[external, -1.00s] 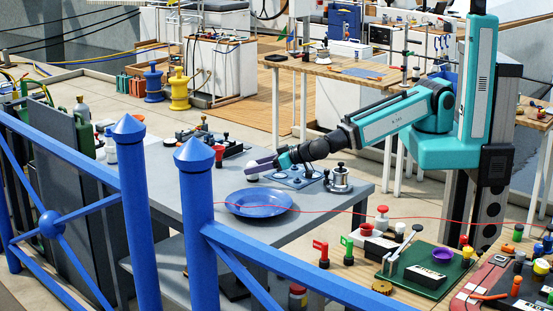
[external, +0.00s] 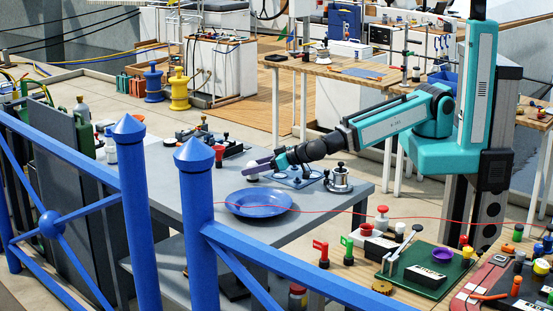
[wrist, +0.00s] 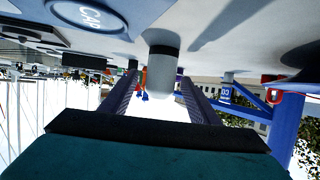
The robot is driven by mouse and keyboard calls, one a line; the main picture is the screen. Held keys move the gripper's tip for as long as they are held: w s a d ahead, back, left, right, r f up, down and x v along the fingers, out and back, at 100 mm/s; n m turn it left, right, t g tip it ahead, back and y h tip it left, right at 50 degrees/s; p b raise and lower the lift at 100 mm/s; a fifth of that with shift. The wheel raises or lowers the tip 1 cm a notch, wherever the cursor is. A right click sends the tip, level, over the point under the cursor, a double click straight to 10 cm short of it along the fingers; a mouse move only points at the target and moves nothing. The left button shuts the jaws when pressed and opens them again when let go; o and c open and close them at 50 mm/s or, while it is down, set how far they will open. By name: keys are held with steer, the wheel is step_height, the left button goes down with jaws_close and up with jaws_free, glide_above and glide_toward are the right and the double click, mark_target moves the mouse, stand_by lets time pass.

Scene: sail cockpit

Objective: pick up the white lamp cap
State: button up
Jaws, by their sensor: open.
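The cap lies between my two spread fingers, with no clear contact on either side.
The grey table (external: 325,222) holds a blue plate (external: 258,203) in front of my gripper. A blue-grey panel with rings (external: 297,178) and a metal fitting (external: 339,181) stand to the right. Dark hardware lies behind. A blue railing (external: 196,230) crosses the foreground.

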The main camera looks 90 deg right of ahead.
mark_target(244, 179)
steer(key=shift+p+x, duration=0.85)
steer(key=shift+x, duration=1.45)
steer(key=c, duration=1.1)
steer(key=shift+r, duration=0.15)
steer(key=shift+r+b, duration=1.4)
steer(key=shift+r, duration=3.5)
